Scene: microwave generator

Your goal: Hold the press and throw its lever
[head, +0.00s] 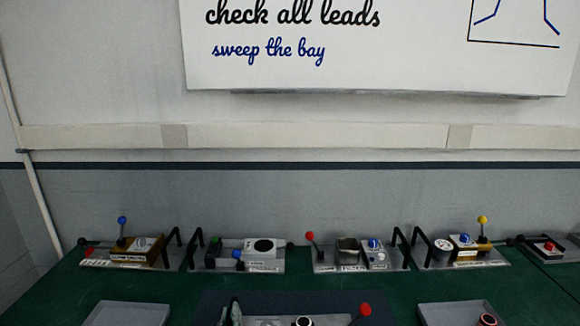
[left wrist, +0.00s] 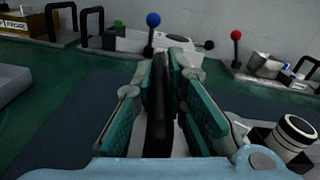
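A device on a grey plate, which I take for the press, stands at the front edge of the head view, cut off by the bottom. It has a red-ball lever (head: 365,310), a round dark-and-white knob (head: 305,321) and a black handle at its left. My left gripper (head: 232,312) is at that handle. In the left wrist view the teal-padded fingers (left wrist: 165,68) stand close on both sides of the upright black handle (left wrist: 160,125) and look shut on it. The knob (left wrist: 294,136) shows at right there. My right gripper is not in view.
Several other lever devices line the back of the green bench, including one with a red-ball lever and grey block (head: 347,252) and one with a yellow-ball lever (head: 482,220). Grey trays (head: 128,314) flank the front device; the right one (head: 455,314) holds a round part.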

